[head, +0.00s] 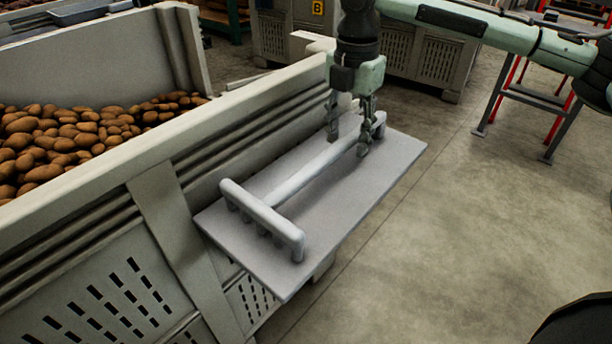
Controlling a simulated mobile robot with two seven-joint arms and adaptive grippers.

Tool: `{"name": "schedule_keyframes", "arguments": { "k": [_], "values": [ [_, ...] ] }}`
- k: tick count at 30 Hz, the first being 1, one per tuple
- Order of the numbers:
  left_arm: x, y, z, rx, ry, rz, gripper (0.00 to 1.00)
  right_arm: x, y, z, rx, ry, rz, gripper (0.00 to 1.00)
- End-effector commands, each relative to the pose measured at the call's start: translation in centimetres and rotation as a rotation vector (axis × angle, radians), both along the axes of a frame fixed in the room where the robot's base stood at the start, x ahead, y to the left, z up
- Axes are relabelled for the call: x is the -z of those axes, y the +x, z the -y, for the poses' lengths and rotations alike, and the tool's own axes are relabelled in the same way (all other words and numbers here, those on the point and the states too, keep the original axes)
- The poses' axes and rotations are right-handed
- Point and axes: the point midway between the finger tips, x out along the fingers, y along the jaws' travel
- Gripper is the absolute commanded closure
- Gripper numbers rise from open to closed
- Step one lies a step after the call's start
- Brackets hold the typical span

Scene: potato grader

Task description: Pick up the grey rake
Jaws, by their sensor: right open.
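The grey rake (306,173) lies on a flat grey shelf (349,196) fixed at the side of a large potato bin. Its toothed head (262,219) is at the near left end, and its handle runs back to the far right end. My right gripper (349,141) points down over the far part of the handle. Its fingers are open and appear to be on either side of the handle; whether they touch it I cannot tell. My left gripper is not in view.
The grey bin (160,138) with its high rim stands along the left and holds many potatoes (75,133). More bins (428,62) stand behind. A stand with red legs (530,95) is at the upper right.

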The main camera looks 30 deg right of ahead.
Motion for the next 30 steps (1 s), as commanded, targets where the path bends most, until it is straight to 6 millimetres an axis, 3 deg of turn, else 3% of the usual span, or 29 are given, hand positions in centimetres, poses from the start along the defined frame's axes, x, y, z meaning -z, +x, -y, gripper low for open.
{"name": "schedule_keyframes", "arguments": {
  "k": [6, 14, 25, 30],
  "values": [
    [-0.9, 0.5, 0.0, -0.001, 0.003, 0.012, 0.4, 2.7, 0.0, 0.1, 0.001, -0.001, 0.0, 0.53],
    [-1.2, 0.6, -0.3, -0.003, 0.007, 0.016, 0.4, 3.0, 0.0, 0.1, 0.001, 0.0, 0.001, 0.53],
    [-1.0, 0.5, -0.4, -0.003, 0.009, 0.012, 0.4, 3.0, 0.0, 0.1, 0.001, 0.0, 0.001, 0.98],
    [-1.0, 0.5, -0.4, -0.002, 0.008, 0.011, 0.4, 2.9, 0.0, 0.1, 0.001, 0.001, 0.002, 1.0]
  ]
}}
